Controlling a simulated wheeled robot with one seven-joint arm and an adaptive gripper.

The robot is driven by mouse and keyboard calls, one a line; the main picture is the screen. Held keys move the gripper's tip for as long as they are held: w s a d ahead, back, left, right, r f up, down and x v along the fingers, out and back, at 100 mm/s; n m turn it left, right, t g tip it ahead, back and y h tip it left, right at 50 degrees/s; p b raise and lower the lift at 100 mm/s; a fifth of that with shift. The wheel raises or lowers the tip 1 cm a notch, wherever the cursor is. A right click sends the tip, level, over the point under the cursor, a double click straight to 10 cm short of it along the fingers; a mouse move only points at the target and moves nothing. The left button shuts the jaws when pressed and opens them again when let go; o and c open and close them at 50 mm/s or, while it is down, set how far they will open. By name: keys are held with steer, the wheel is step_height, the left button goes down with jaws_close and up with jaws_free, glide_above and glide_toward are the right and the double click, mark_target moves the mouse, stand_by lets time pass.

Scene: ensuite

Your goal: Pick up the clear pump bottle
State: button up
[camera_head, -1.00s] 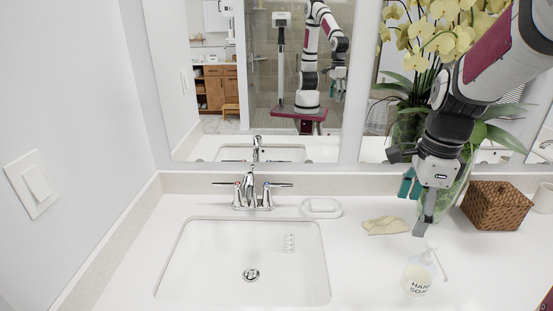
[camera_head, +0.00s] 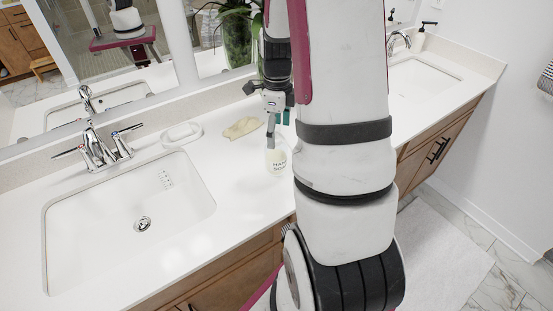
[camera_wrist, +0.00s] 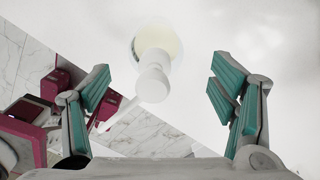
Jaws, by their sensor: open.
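The clear pump bottle (camera_head: 276,162), with pale contents and dark "HAND SOAP" lettering, stands upright on the white counter right of the near sink. My gripper (camera_head: 280,124) is just above it in the head view, partly covering its top. In the wrist view, the bottle (camera_wrist: 160,45) is seen from above, its white pump head lying between the open, teal-padded fingers of my gripper (camera_wrist: 165,88). The fingers are apart and hold nothing. Contact with the bottle cannot be made out. My arm hides the counter to the bottle's right.
The near sink (camera_head: 130,215) and faucet (camera_head: 100,148) are at left. A plant vase (camera_head: 237,38) stands behind. The counter's front edge is close to the bottle.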

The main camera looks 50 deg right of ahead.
mark_target(276, 154)
steer(key=f, duration=0.1)
steer(key=f+p, duration=0.1)
steer(key=f, duration=0.2)
steer(key=shift+s+a+f, duration=0.2)
steer(key=shift+s+f, duration=0.1)
steer(key=shift+w+f, duration=0.1)
steer(key=shift+f, duration=0.25)
jaws_close()
steer(key=shift+r, duration=0.1)
